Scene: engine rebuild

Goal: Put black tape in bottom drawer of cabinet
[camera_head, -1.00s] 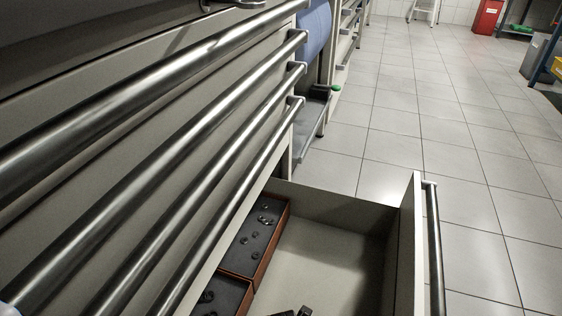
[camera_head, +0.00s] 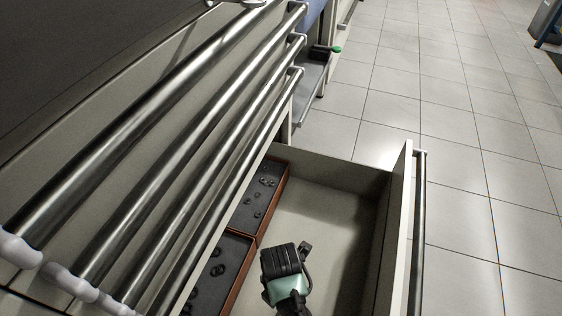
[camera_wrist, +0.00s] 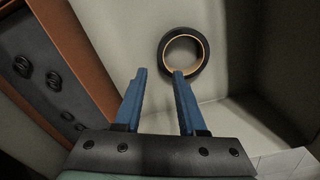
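The black tape (camera_wrist: 207,45), a black ring with a tan core, shows in the wrist view inside the open bottom drawer (camera_head: 325,220). My gripper (camera_wrist: 158,73) has two blue fingers spread apart with nothing between them. The tape is just beyond the fingertips, and the right fingertip overlaps its near edge in the picture. Whether they touch I cannot tell. In the head view my wrist hangs over the drawer; its fingertips and the tape are hidden there.
Two brown-rimmed trays with small black parts line the drawer's left side: a far tray (camera_head: 281,172) and a near tray (camera_head: 238,285). The drawer front (camera_head: 400,230) stands at right. Several cabinet handles (camera_head: 175,140) jut out above left. Tiled floor (camera_head: 470,180) is clear.

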